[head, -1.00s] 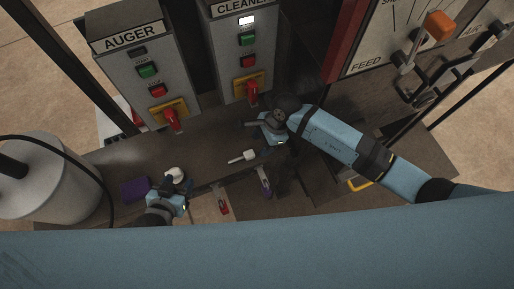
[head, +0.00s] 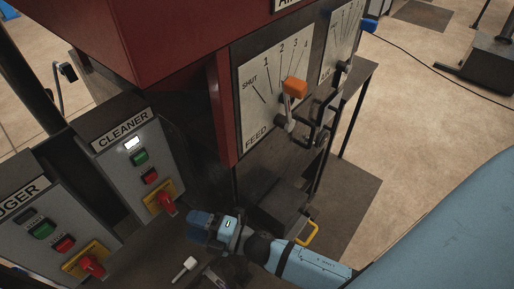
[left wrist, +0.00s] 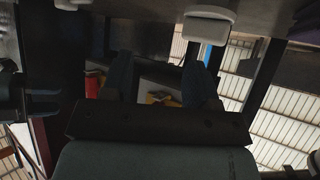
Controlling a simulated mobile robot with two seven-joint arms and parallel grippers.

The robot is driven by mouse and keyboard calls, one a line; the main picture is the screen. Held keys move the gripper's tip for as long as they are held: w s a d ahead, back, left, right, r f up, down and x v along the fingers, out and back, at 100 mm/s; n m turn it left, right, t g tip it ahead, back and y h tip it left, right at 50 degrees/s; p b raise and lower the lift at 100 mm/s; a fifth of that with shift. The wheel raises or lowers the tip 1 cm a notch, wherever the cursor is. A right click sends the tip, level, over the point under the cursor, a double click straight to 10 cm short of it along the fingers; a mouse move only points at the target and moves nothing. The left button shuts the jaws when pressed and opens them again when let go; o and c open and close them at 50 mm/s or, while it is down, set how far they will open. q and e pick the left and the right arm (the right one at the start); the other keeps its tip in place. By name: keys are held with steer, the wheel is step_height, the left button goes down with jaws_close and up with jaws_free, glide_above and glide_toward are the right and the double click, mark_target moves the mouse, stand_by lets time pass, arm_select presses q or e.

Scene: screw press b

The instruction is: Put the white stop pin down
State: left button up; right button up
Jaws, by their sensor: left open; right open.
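The white stop pin (head: 185,268) lies on the dark bench top near the bottom of the head view, below the cleaner box. My right gripper (head: 198,227) is just above and right of it in the picture, apart from the pin, open with nothing seen in it. My left gripper (left wrist: 158,70) shows in the left wrist view with its two dark fingers spread and nothing between them. A white piece with a wide head and short stem (left wrist: 208,27) is beyond the right finger there; I cannot tell whether it is the pin.
The cleaner box (head: 140,155) and auger box (head: 45,235) stand at left with red switches. The feed panel (head: 262,95) has an orange-knobbed lever (head: 294,88). A yellow handle (head: 308,233) is right of my right gripper. A purple block edge (left wrist: 306,28) shows in the left wrist view.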

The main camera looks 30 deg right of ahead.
steer(key=s+d+f+m+g+h, duration=0.1)
steer(key=s+d+f+m+h, duration=0.4)
steer(key=m, duration=0.5)
steer(key=s+d+f+m+g+h, duration=0.2)
steer(key=s+d+f+m+h, duration=0.2)
steer(key=d+f+m, duration=0.3)
steer(key=s+d+m, duration=0.1)
steer(key=m, duration=0.2)
steer(key=shift+d+f+g+h, duration=0.2)
steer(key=shift+g+h, duration=0.1)
steer(key=shift+h, duration=0.1)
